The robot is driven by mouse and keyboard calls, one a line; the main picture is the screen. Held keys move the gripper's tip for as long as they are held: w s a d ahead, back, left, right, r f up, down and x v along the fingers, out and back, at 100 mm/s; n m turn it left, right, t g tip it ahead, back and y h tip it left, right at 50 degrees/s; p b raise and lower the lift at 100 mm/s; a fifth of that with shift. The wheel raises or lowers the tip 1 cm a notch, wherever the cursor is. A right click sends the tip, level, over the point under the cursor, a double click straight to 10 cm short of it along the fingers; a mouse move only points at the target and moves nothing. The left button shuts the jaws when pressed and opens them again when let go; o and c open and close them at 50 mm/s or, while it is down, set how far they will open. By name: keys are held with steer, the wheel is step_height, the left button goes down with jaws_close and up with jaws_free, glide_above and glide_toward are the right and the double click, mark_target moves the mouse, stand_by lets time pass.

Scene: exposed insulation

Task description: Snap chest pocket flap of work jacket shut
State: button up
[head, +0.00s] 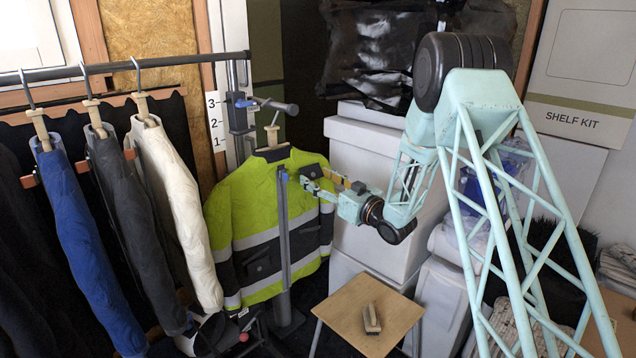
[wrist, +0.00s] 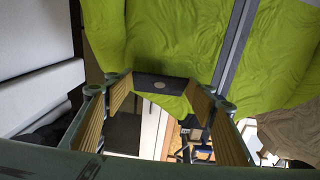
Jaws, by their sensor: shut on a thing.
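The work jacket (head: 265,215) is yellow-green with grey bands and dark panels, and hangs upright on a stand. Its dark chest pocket flap (head: 311,171) is at the jacket's upper right in the head view. In the wrist view the flap (wrist: 172,85) is a dark strip with one pale round snap (wrist: 160,85) facing me. My gripper (head: 312,182) is at this chest pocket, its jaws shut on the flap. In the wrist view its ribbed tan pads (wrist: 160,93) stand at both ends of the flap. The mating snap half cannot be made out.
Blue, grey and white garments (head: 177,210) hang from a rail at left. A small wooden table (head: 367,312) with a brush (head: 372,318) stands in front. White boxes (head: 375,150) are behind my arm.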

steer(key=shift+w+a+f+t+y+b, duration=0.15)
steer(key=shift+f+t+y+b, duration=0.25)
steer(key=shift+b, duration=0.75)
steer(key=shift+w+a+f+t+y+b, duration=0.25)
steer(key=shift+t+y+b, duration=0.4)
steer(key=shift+t+y, duration=0.05)
steer(key=shift+f+t+y, duration=0.1)
steer(key=shift+t+y, duration=0.2)
steer(key=o, duration=0.9)
steer(key=shift+f, duration=0.1)
steer(key=shift+v, duration=5.9)
